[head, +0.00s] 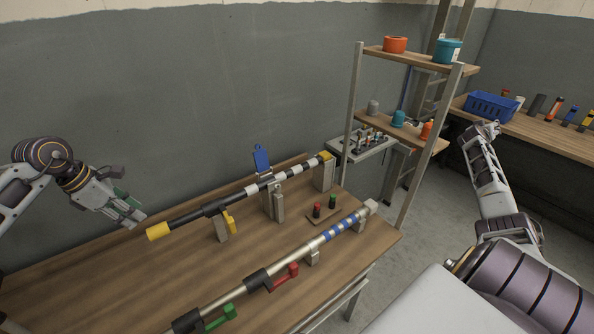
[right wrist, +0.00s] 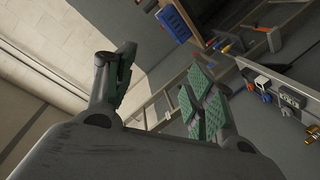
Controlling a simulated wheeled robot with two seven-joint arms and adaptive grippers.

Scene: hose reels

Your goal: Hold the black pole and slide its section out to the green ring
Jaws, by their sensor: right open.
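The black pole (head: 188,216) rests on upright wooden supports on the table, running from a yellow end cap (head: 158,232) at the lower left to a yellow-topped block at the upper right. Its thinner section carries black and white bands (head: 281,177). A yellow lever (head: 230,221) sits at its middle clamp. I cannot make out a green ring on it. My left gripper (head: 136,221) is just left of the yellow cap, apart from it, with a green pad showing and its fingers apart. My right gripper (head: 487,130) is far from the pole; the right wrist view shows it open and empty (right wrist: 160,90).
A silver pole (head: 228,297) with blue bands, a red lever (head: 286,279) and a green lever (head: 221,317) lies in front. A blue tag (head: 261,158) stands behind the black pole. Shelves (head: 400,130) stand at right.

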